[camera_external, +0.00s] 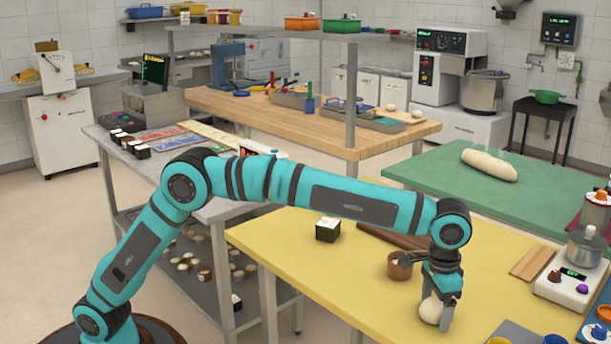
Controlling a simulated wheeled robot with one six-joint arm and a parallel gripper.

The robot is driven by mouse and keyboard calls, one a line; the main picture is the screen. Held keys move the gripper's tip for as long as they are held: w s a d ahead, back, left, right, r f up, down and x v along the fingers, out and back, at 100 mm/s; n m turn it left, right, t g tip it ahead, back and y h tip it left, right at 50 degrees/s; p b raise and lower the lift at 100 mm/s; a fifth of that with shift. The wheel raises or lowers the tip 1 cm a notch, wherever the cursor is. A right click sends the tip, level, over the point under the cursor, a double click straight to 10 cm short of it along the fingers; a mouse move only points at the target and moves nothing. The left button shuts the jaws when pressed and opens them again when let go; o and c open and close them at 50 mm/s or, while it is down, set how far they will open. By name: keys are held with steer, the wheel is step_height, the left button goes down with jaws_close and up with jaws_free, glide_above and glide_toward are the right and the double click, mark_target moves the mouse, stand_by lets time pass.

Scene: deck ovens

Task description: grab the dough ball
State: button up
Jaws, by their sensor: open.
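The dough ball (430,312) is a pale, rounded lump on the yellow tabletop (345,283), near the table's front edge. My gripper (438,310) points straight down over it from the end of the teal arm. The jaws are open, with the dough ball between or just behind the fingers; I cannot tell whether they touch it. One finger hides the right part of the ball.
A brown cup (399,267) stands close behind and left of my gripper. A black-and-white box (327,230) sits farther left. A wooden board (532,263) and a scale (573,284) are to the right. A long dough loaf (489,165) lies on the green table (540,195).

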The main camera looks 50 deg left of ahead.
steer(key=c, duration=1)
steer(key=shift+c, duration=0.2)
